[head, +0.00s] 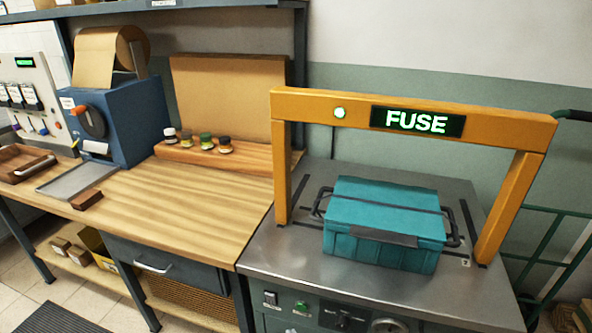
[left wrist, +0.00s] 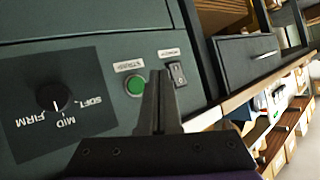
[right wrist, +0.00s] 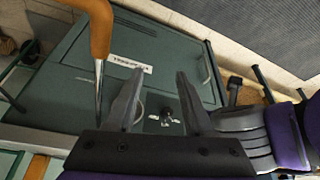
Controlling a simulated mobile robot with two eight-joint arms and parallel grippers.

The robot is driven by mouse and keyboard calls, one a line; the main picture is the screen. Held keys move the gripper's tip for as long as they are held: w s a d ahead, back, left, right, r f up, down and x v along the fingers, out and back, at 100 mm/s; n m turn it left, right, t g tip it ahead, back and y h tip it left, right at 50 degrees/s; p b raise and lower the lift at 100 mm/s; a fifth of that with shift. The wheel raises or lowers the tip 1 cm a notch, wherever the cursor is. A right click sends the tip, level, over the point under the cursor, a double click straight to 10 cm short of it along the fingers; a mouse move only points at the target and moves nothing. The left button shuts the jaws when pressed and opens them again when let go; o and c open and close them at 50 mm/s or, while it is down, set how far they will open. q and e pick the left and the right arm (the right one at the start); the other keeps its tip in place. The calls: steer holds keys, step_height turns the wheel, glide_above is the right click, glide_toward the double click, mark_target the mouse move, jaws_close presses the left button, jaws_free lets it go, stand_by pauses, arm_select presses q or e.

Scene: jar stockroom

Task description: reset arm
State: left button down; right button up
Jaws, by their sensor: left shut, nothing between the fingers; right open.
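My left gripper (left wrist: 160,105) is shut and empty in the left wrist view. It is in front of a dark green control panel with a green button (left wrist: 135,86), a rocker switch (left wrist: 175,73) and a SOFT-MID-FIRM dial (left wrist: 52,97). My right gripper (right wrist: 158,95) is open and empty in the right wrist view, with a dark green panel and a small metal fitting (right wrist: 165,118) beyond its fingers. Neither gripper shows in the head view. There a teal lidded crate (head: 385,215) stands on the metal-topped machine under an orange arch (head: 410,110) with a lit FUSE sign.
A wooden bench (head: 170,205) adjoins the machine (head: 290,260) on the left. It holds a blue dispenser (head: 120,120), several small jars on a wooden rack (head: 240,158), a grey tray (head: 80,179) and a brown block (head: 87,199). A green cart frame (head: 550,240) stands at the right.

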arm_select(q)
steer(key=s+a+r+g, duration=0.2)
steer(key=s+a, duration=0.2)
steer(key=a, duration=0.3)
steer(key=s+a+r+g, duration=0.2)
steer(key=s+a+g, duration=0.1)
steer(key=s+a, duration=0.3)
steer(key=s+a+r+m+g+h, duration=0.1)
steer(key=s+a+h, duration=0.1)
steer(key=s, duration=0.4)
steer(key=s+a+r+g+h, duration=0.1)
steer(key=s+a+r+h, duration=0.15)
steer(key=s, duration=0.35)
step_height(320, 180, up, 17)
steer(key=w+t+p, duration=0.1)
steer(key=w+p, duration=0.1)
steer(key=p, duration=1.4)
steer(key=shift+r, duration=0.2)
arm_select(e)
step_height(320, 180, up, 18)
steer(key=w, duration=0.2)
steer(key=shift+r+t, duration=0.2)
steer(key=shift+t, duration=0.2)
arm_select(q)
steer(key=shift+s, duration=0.15)
arm_select(e)
steer(key=shift+s, duration=0.15)
